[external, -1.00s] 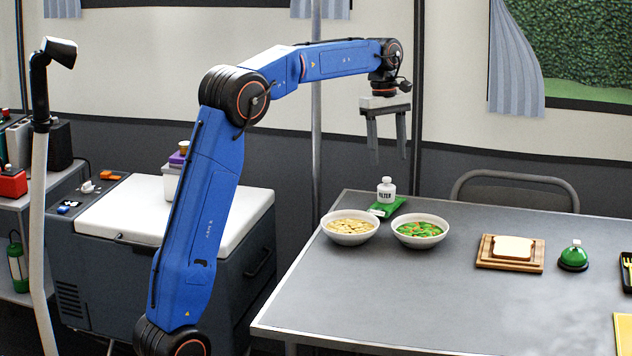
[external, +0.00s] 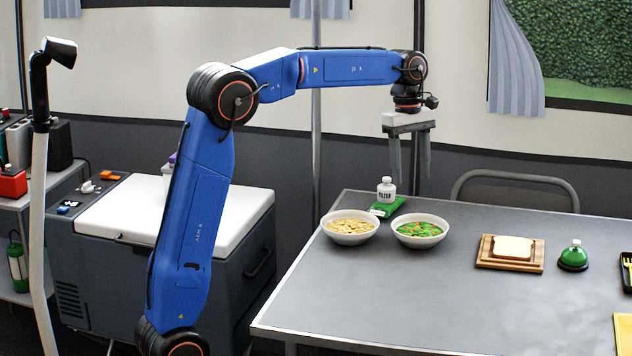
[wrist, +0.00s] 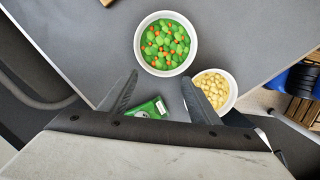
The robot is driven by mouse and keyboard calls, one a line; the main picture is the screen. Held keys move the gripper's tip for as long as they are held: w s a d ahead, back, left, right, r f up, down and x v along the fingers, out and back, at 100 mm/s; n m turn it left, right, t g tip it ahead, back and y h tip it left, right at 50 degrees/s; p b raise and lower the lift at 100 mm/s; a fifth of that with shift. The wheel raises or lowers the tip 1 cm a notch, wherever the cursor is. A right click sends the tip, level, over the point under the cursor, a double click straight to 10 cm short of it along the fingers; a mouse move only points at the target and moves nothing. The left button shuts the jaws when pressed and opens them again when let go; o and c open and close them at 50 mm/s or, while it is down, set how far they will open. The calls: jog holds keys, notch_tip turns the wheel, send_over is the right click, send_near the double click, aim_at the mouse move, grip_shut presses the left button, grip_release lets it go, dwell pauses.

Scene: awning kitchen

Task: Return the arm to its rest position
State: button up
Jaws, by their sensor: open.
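My blue arm reaches out above the far left part of the grey table (external: 400,290). My gripper (external: 409,188) points down, open and empty, in the air near the table's far edge. A white bowl of green and orange vegetables (external: 419,231) and a white bowl of pale yellow pieces (external: 350,227) stand on the table; both also show in the wrist view. No gripper part touches them.
A white bottle (external: 386,190) stands by a green packet (external: 385,209) behind the bowls. Bread on a wooden board (external: 512,251) and a green bell (external: 573,257) are to the right. A chair back (external: 515,180) is behind the table. A white-lidded cooler (external: 130,215) stands left.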

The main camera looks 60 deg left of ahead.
jog(key=s+d+f, duration=0.1)
jog(key=s+d, duration=0.3)
jog(key=d, duration=0.4)
jog(key=s+d+f, duration=0.1)
jog(key=s+d, duration=0.4)
jog(key=d, duration=0.4)
jog(key=shift+w+f, duration=0.1)
jog(key=shift+f, duration=2.4)
jog(key=shift+r, duration=0.15)
jog(key=w+a+r, duration=0.6)
jog(key=a, duration=0.5)
jog(key=shift+w, duration=0.3)
